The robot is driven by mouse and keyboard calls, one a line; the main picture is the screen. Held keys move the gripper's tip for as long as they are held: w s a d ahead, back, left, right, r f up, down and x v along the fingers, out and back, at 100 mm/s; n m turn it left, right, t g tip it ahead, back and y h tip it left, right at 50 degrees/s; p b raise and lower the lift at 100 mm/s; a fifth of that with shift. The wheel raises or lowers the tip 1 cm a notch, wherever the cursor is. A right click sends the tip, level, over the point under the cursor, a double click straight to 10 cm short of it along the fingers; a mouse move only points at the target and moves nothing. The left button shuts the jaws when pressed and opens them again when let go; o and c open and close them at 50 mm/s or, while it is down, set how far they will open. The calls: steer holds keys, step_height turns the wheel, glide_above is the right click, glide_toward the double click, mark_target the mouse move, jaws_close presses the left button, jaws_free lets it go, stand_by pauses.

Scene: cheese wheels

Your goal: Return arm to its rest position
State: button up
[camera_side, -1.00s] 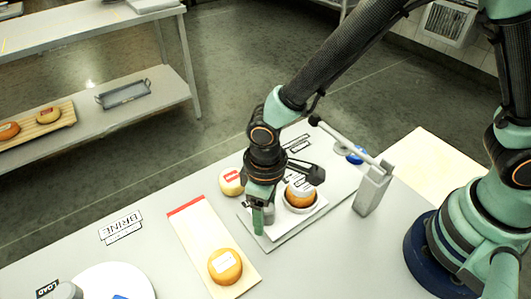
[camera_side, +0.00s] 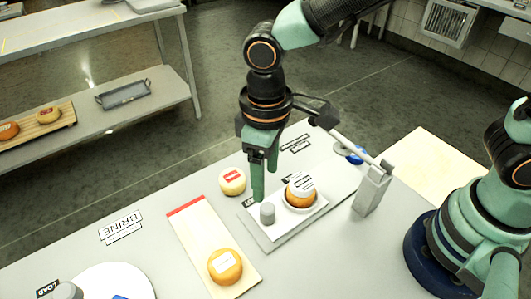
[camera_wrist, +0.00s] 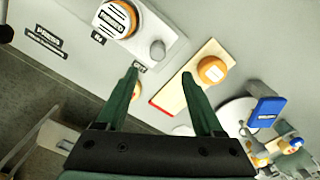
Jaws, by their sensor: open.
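My gripper (camera_side: 264,182) hangs above the table, fingers pointing down, open and empty. It also shows in the wrist view (camera_wrist: 160,75), with its two green fingers spread apart. In the side view, a grey cylinder (camera_side: 267,213) stands upright on the white tray (camera_side: 277,235), just below and right of the fingertips. A pale cheese wheel (camera_side: 232,181) with a red label lies left of the fingers. Another orange cheese wheel (camera_side: 225,266) lies on a cream board (camera_side: 195,232).
A grey post (camera_side: 371,190) with a bar stands right of the tray. A white round plate (camera_side: 120,280) is at the front left. A BRINE label (camera_side: 121,226) lies on bare table. A shelf rack (camera_side: 145,110) stands behind. The air above the table is mostly clear.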

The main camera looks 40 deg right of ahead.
steer(key=shift+r, duration=0.45)
steer(key=d+r+m+t, duration=0.2)
steer(key=d+r, duration=0.3)
steer(key=d, duration=0.7)
steer(key=d+r+m+t, duration=0.3)
steer(key=d+r+m, duration=0.1)
steer(key=d, duration=0.8)
steer(key=shift+w+d+r+m+t, duration=0.2)
steer(key=shift+w+r+m+t, duration=0.15)
steer(key=shift+r, duration=0.35)
